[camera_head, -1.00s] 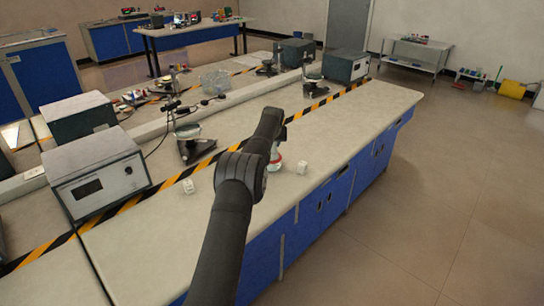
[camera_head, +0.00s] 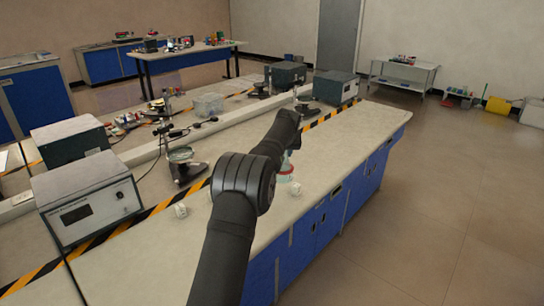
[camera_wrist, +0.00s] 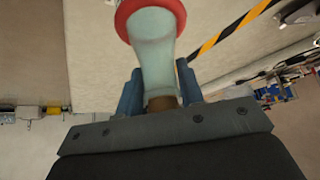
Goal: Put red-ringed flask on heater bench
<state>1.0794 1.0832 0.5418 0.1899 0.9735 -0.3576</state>
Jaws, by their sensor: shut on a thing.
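The red-ringed flask (camera_wrist: 152,50) is pale, translucent glass with a red ring at its wide end and a brown stopper-like part at its narrow end. In the wrist view my gripper (camera_wrist: 160,80) is shut on its narrow end, with a blue finger on either side. In the head view the flask (camera_head: 286,170) shows just right of my arm, above or at the near bench; I cannot tell whether it touches the top. My gripper is hidden behind the arm there. I cannot tell which surface is the heater bench.
A far table (camera_head: 190,52) holds several items.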

